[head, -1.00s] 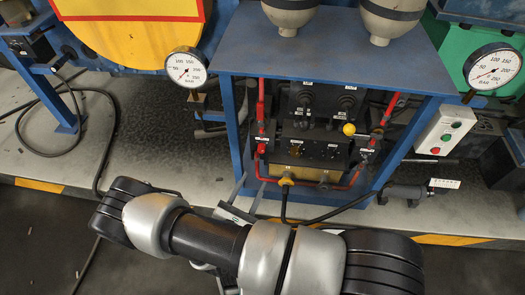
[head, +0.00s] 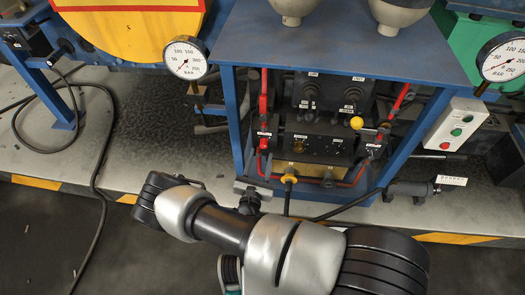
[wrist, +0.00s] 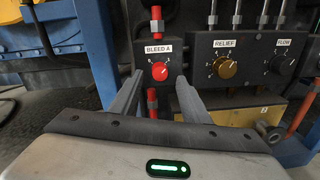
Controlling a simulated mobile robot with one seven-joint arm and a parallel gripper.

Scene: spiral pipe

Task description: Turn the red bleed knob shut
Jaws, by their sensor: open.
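The red bleed knob (wrist: 160,71), labelled BLEED A, faces me on a dark block in the wrist view, with a white mark on its face. It shows small at the left of the blue frame in the head view (head: 263,143). My gripper (wrist: 160,79) is open, with one finger to the left of the knob and one to the right, both lower than its label. The fingers look short of the knob or just beside it; I cannot tell the exact gap. Nothing is held. In the head view my gripper (head: 254,190) is below the knob, partly hidden by my arm.
A gold RELIEF knob (wrist: 224,68) and a black FLOW knob (wrist: 283,65) are close on the right. Red pipe (wrist: 156,24) runs above and below the knob. A blue post (wrist: 96,50) stands at left. A yellow ball handle (head: 356,123) is further right.

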